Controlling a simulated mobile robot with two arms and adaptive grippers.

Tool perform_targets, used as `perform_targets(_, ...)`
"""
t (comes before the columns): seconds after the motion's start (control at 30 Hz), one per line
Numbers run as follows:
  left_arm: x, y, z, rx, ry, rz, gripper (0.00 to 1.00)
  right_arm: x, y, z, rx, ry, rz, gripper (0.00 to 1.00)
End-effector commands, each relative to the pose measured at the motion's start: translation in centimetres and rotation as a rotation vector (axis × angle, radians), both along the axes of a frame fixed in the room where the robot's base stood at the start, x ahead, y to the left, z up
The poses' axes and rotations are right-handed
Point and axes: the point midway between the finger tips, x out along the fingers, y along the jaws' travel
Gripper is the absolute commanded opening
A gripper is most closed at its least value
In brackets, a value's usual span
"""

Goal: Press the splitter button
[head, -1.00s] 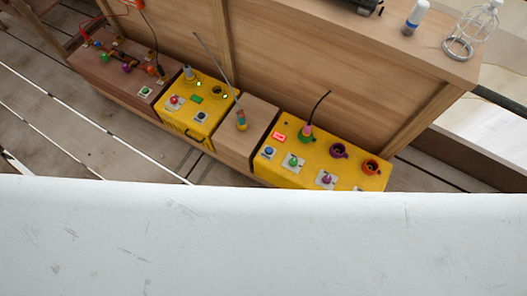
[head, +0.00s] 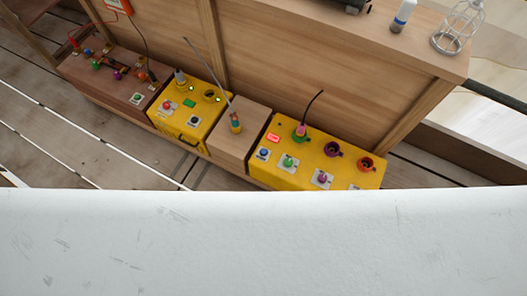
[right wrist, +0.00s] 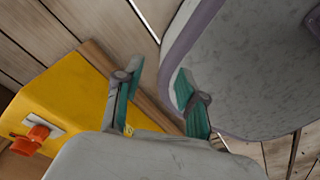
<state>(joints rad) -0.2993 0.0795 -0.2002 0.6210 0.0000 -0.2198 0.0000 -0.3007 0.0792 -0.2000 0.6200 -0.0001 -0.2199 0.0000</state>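In the head view a yellow box (head: 310,157) on the right has green, purple and orange ports along its back. On it are a lit red display (head: 273,138), a blue button (head: 264,153), a green button (head: 288,161) and a purple button (head: 321,178). No readable label shows which box is the splitter. My right gripper (right wrist: 153,84) is open and empty, right of that button. My left gripper is out of view.
A second yellow box (head: 181,126), a wooden block (head: 230,150) with a screwdriver-like tool, and a brown box (head: 100,72) stand in the row. A wooden panel rises behind. A wire-caged lamp (head: 460,28) stands on the shelf. A large white surface hides the lower head view.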

Motion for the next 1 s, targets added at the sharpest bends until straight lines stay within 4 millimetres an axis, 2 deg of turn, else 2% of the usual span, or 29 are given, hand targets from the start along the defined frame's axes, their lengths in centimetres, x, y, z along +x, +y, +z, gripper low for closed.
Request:
perform_targets(0.13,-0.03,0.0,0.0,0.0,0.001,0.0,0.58,-0.01,0.0,0.0,0.0,0.0,0.0,0.38)
perform_targets(0.37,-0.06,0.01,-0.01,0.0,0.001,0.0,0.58,-0.01,-0.01,0.0,0.0,0.0,0.0,0.0)
perform_targets(1.0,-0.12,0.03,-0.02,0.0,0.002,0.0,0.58,0.02,-0.03,0.0,0.0,0.0,0.0,0.0)
